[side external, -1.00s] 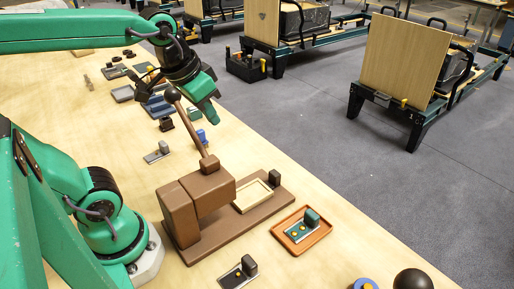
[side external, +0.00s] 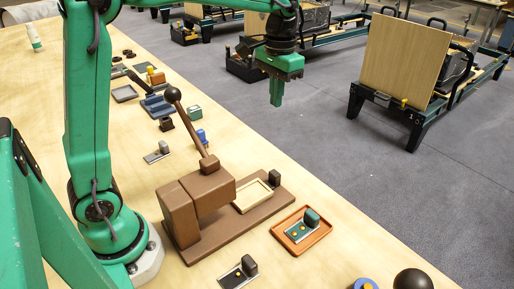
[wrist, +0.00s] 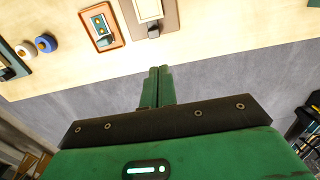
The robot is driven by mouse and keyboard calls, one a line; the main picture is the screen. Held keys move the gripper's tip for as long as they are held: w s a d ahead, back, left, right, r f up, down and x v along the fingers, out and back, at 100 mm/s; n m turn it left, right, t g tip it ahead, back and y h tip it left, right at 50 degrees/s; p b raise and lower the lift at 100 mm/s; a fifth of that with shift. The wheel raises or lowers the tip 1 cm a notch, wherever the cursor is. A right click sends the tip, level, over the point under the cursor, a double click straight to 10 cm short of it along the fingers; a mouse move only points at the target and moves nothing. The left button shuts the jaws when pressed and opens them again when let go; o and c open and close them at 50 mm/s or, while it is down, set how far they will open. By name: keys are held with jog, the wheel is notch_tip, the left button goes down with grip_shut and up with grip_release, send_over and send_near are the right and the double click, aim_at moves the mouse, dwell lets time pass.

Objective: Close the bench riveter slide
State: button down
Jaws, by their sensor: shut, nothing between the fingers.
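The brown bench riveter (side external: 195,205) stands on the table, with a tilted lever (side external: 189,122) ending in a dark ball knob. Its slide, a cream tray (side external: 252,197), sits out on the brown base to the right of the body. My gripper (side external: 276,104) is shut and empty, pointing down, apart from the riveter, and appears beyond the table's far edge.
An orange tray (side external: 322,240) holding a small teal slide piece lies right of the riveter. A dark ball (side external: 413,280) and a blue ring (side external: 366,284) are near the front. Several small fixtures line the table behind.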

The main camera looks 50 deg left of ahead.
jog(key=w+d+f+g, duration=0.1)
jog(key=w+f+g, duration=0.3)
jog(key=w+f, duration=0.6)
notch_tip(320, 180, down, 2)
jog(key=shift+w+d+f, duration=0.15)
jog(key=shift+w+d, duration=0.05)
jog(key=shift+w, duration=0.05)
jog(key=shift+f, duration=0.1)
jog(key=x, duration=0.9)
jog(key=shift+s+f, duration=0.4)
jog(key=shift+s, duration=1.8)
